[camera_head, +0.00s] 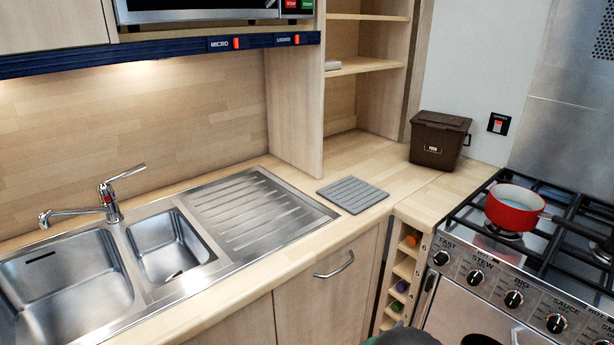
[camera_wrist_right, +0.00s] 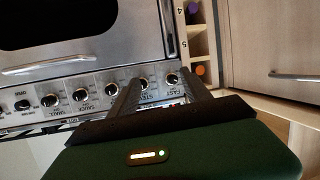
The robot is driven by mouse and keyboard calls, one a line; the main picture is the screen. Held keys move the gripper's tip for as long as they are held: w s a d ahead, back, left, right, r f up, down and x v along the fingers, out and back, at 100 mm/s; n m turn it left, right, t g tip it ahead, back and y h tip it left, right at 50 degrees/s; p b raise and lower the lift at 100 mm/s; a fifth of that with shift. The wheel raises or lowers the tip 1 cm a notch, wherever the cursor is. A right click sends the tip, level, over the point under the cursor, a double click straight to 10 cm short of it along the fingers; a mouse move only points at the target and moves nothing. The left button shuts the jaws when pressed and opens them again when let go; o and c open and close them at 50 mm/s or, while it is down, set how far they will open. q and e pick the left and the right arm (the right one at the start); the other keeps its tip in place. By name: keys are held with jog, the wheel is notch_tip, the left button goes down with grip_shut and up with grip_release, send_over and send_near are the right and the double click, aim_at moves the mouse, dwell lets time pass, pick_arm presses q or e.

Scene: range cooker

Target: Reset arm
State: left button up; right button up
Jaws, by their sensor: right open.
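My right gripper (camera_wrist_right: 160,78) shows in the right wrist view with its two dark fingers apart and nothing between them. It is in front of the range cooker's control panel (camera_wrist_right: 110,91), with the FAST and STEW knobs near its fingertips. I cannot tell whether it touches the panel. In the head view only a dark part of my right arm shows at the bottom edge; the fingers are hidden there. My left gripper is in neither view.
A red pan (camera_head: 514,209) sits on the cooker hob (camera_head: 561,232). A brown bin (camera_head: 438,139) and a grey ribbed mat (camera_head: 352,194) are on the worktop. The sink (camera_head: 67,289) is at left. A narrow bottle rack (camera_head: 404,270) stands beside the cooker.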

jog(key=s+a+r+n+g+y, duration=0.1)
jog(key=s+a+n+g+y, duration=0.25)
jog(key=s+a+y, duration=0.4)
jog(key=s+r+n+g+y, duration=0.2)
jog(key=s+n+g, duration=0.25)
jog(key=s, duration=1.15)
notch_tip(320, 180, up, 12)
jog(key=p, duration=1.2)
jog(key=shift+s+d+r+m+g+p, duration=0.25)
jog(key=shift+d+m+g+p, duration=0.05)
jog(key=shift+m+p, duration=0.1)
jog(key=shift+h, duration=0.25)
